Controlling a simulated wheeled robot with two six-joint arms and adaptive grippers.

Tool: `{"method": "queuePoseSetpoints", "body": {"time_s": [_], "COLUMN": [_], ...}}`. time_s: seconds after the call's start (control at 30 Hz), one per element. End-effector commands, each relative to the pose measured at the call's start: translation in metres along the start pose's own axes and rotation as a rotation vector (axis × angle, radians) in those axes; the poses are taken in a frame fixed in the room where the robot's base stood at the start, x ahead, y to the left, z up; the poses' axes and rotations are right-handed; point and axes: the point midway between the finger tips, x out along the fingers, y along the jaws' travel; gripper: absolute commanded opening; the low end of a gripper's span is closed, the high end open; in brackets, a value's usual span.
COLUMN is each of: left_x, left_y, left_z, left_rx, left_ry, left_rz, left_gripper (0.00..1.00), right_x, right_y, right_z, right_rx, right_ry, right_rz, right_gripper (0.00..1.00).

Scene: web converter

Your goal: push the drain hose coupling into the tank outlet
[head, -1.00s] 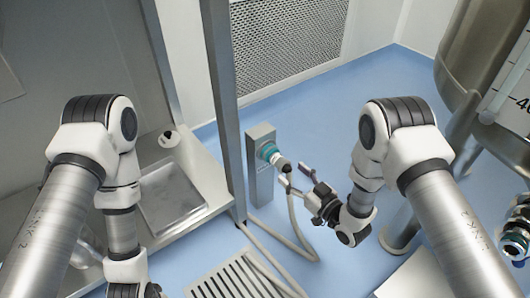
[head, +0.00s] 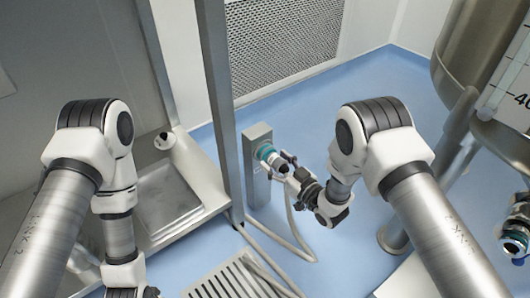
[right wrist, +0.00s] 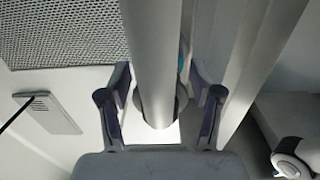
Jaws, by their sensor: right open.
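The drain hose coupling (head: 266,153), with a teal ring, sits on a grey post beside the metal frame. Its grey hose (head: 294,228) hangs down and runs over the floor. My right gripper (head: 287,166) is open at the coupling's hose end, which it partly hides. In the right wrist view a grey tube (right wrist: 155,60) passes between the two spread fingers (right wrist: 160,108), with a bit of teal behind it. The tank outlet (head: 517,240), a metal fitting with a blue-teal ring, shows at the right edge.
The grey post (head: 259,188) stands on the blue floor. A metal upright (head: 220,110) and a sink-like tray (head: 170,203) are to its left. A floor grate (head: 225,280) is in front. The steel tank (head: 470,50) stands at the right on legs.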

Motion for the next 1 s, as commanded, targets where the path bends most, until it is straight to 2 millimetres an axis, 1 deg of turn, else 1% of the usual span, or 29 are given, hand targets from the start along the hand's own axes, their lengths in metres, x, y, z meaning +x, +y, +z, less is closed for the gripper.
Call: {"method": "queuePoseSetpoints", "body": {"time_s": [0.17,0.27,0.3,0.33,0.37,0.57,1.0], "left_x": [0.0,0.0,0.0,0.0,0.0,-0.003,-0.015], "left_y": [0.0,0.0,0.0,0.0,0.0,0.0,0.0], "left_z": [0.0,0.0,0.0,0.0,0.0,0.0,0.0], "left_rx": [0.0,0.0,0.0,0.0,0.0,0.0,0.0], "left_ry": [0.0,0.0,0.0,0.0,0.0,0.0,0.0], "left_rz": [0.0,0.0,0.0,0.0,0.0,0.0,0.0], "left_gripper": [0.31,0.31,0.31,0.31,0.31,0.31,0.31], "right_x": [0.0,0.0,0.0,0.0,0.0,-0.002,-0.024], "right_y": [0.0,0.0,0.0,0.0,0.0,0.001,0.0], "right_z": [0.0,0.0,0.0,0.0,0.0,-0.001,-0.001], "right_rx": [0.0,0.0,0.0,0.0,0.0,0.0,0.001], "right_ry": [0.0,0.0,0.0,0.0,0.0,0.0,0.0], "right_rz": [0.0,0.0,0.0,0.0,0.0,0.001,0.0], "right_gripper": [0.65,0.33,0.19,0.08,0.0,0.0,0.0]}}
